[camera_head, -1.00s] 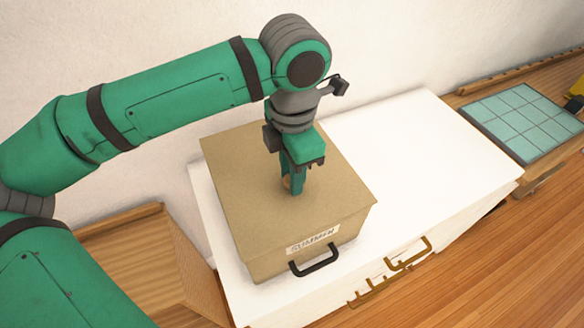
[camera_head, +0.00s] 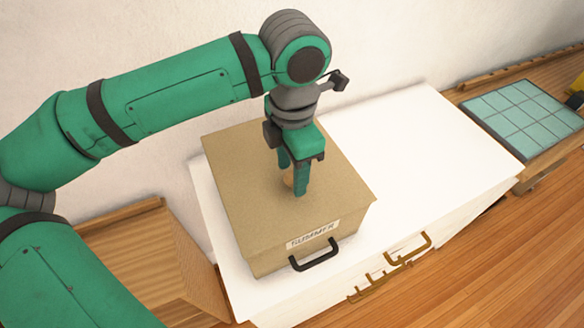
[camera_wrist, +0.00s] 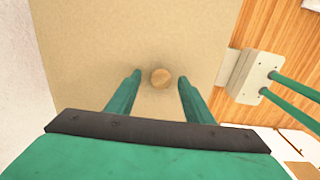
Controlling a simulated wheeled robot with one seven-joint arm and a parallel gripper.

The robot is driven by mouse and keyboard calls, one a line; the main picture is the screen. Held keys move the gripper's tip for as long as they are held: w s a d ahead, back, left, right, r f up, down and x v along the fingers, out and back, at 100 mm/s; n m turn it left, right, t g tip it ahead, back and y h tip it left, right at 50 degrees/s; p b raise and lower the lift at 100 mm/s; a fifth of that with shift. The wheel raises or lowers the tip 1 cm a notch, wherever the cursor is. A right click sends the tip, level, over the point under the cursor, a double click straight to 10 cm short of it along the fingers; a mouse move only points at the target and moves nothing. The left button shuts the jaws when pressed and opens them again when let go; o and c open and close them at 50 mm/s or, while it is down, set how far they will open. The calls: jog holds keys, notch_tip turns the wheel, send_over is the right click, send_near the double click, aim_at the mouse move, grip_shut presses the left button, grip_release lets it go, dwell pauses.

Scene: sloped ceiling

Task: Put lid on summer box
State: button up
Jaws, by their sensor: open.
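The tan box labelled SUMMER (camera_head: 270,262) stands on the white cabinet, with a black handle on its front. Its tan lid (camera_head: 235,165) lies on top of the box and covers it. A round wooden knob (camera_wrist: 160,78) sits on the lid; it is partly hidden behind a finger in the head view (camera_head: 288,180). My gripper (camera_head: 292,186) is directly above the lid, pointing down. Its fingers are open on either side of the knob, with gaps to both sides in the wrist view (camera_wrist: 160,85).
The white cabinet top (camera_head: 420,140) is clear to the right of the box. A tiled teal panel (camera_head: 525,120) lies on a wooden surface at the far right. A wooden piece (camera_head: 135,250) stands at lower left. The wall is close behind.

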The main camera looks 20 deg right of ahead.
notch_tip(320, 180, up, 11)
jog(key=shift+s, duration=0.15)
dwell(0.4)
jog(key=shift+f, duration=0.1)
